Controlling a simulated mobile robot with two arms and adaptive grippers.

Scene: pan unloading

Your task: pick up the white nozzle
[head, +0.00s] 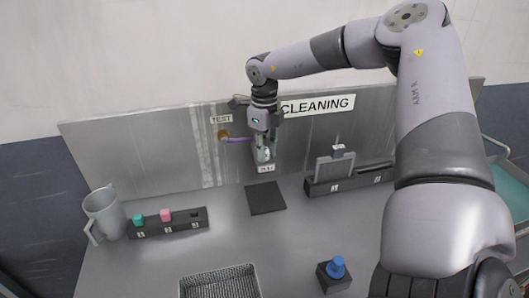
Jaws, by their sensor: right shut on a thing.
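My right gripper (264,152) points down near the steel back panel, at the end of the arm that comes in from the right. It is shut on a small pale piece between its fingers, which looks like the white nozzle; the fingers hide much of it. Just below is a small labelled holder on the panel (266,169); I cannot tell whether the piece touches it. A dark nozzle rack (168,229) at the left holds a teal piece (138,219) and a pink piece (166,214); its right slot looks empty. My left gripper is out of view.
A grey jug (103,214) stands left of the rack. A dark square pad (265,198) lies mid-counter. A wire basket (220,283) and a blue knob (336,266) are at the front. A dark slotted holder (350,178) stands at the right. A purple tube (238,140) runs beside the gripper.

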